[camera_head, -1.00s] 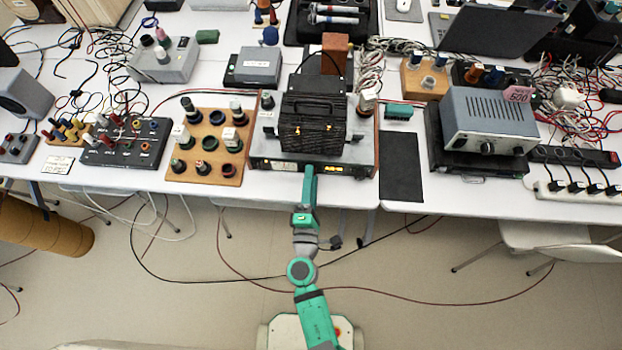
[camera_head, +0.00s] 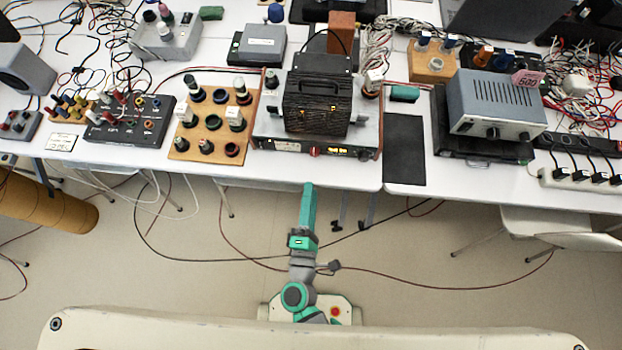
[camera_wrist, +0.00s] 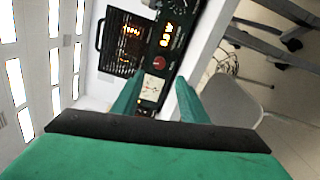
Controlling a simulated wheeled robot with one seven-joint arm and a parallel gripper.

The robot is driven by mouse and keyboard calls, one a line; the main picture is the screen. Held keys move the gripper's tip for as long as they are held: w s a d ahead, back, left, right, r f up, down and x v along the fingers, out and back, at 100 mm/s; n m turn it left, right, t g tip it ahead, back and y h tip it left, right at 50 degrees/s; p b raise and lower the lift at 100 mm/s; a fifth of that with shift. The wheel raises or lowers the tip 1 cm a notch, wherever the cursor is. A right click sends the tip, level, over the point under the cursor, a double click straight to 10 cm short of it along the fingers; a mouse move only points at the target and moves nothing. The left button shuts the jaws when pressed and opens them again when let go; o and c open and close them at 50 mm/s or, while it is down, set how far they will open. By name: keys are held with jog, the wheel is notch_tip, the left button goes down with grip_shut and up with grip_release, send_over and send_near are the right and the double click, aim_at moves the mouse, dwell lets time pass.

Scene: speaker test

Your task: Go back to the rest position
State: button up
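My green gripper (camera_head: 308,188) is in front of the table's front edge, below the lit instrument (camera_head: 316,150) in the head view. In the wrist view, its two green fingers (camera_wrist: 158,98) stand apart with nothing held between them. The instrument's dark front panel (camera_wrist: 160,65), with a red knob, a lit display and a small meter, shows beyond the fingers. The fingertips look clear of it.
The white table (camera_head: 290,174) carries a black caged box (camera_head: 317,104) on the instrument, a wooden board with posts (camera_head: 208,143), a black terminal box (camera_head: 130,122) and a grey power unit (camera_head: 495,105). A brown tube (camera_head: 50,203) is at left, a white chair (camera_head: 555,228) at right. Cables lie on the floor.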

dwell(0.6)
jog(key=s+d+f+m+g+y, duration=0.1)
jog(key=s+f+m+g, duration=0.1)
jog(key=s+m, duration=0.25)
jog(key=s+d+f+m+g, duration=0.1)
jog(key=s+f+m+g, duration=0.2)
jog(key=s, duration=0.2)
jog(key=s+r+m+t, duration=0.2)
jog(key=s+r+m, duration=0.4)
jog(key=r+m, duration=0.6)
jog(key=shift+a+r, duration=0.15)
jog(key=shift+r, duration=0.1)
dwell(1.8)
